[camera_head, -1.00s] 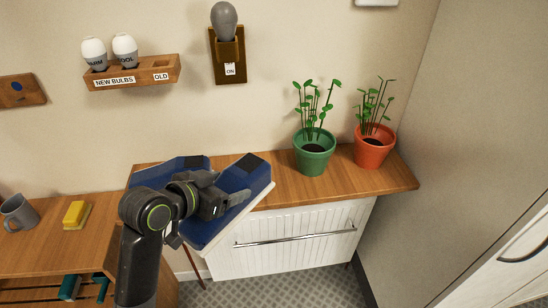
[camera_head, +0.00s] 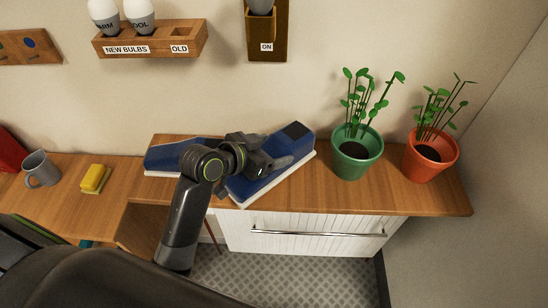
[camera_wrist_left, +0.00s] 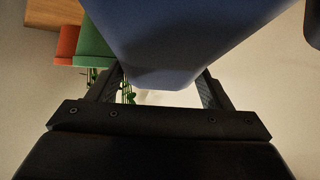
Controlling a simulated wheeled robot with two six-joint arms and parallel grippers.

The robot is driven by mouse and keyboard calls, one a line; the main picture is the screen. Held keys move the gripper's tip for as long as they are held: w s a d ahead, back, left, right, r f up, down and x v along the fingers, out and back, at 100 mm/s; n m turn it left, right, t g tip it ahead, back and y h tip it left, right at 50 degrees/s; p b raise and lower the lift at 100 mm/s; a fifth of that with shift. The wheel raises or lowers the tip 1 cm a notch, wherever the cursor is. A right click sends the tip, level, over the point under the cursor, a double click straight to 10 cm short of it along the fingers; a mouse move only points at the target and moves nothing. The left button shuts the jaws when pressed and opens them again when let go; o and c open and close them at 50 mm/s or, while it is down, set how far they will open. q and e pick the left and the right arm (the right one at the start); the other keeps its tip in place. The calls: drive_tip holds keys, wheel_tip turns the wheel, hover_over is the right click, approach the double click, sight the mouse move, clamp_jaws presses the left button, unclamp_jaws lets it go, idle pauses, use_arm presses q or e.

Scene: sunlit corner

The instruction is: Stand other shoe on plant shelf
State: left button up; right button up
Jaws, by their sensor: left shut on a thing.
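My left gripper (camera_head: 280,162) is shut on a blue shoe (camera_head: 292,141) with a white sole and a dark patch at its far right end. The shoe lies slanted over the plant shelf (camera_head: 393,199), left of the green pot. Its lower left end reaches the shelf's front edge; I cannot tell whether its sole touches the wood. The other blue shoe (camera_head: 172,156) stands on the shelf's left end, partly hidden by my arm. In the left wrist view the held shoe (camera_wrist_left: 190,40) fills the space between the fingers. My right gripper is not in view.
A green pot (camera_head: 357,160) and an orange pot (camera_head: 430,162) with plants stand at the shelf's right. A bulb rack (camera_head: 190,40) hangs above. A grey mug (camera_head: 41,169) and a yellow sponge (camera_head: 95,177) sit at the left. A white drawer front (camera_head: 300,232) is below.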

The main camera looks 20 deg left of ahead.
use_arm(q)
drive_tip(key=shift+f, duration=1.85)
drive_tip(key=shift+w+f, duration=0.1)
drive_tip(key=o, duration=1.1)
drive_tip(key=shift+o, duration=0.2)
drive_tip(key=b+v, duration=0.1)
drive_tip(key=v, duration=0.9)
drive_tip(key=shift+s+a, duration=0.15)
drive_tip(key=shift+s, duration=0.1)
drive_tip(key=shift+v, duration=0.8)
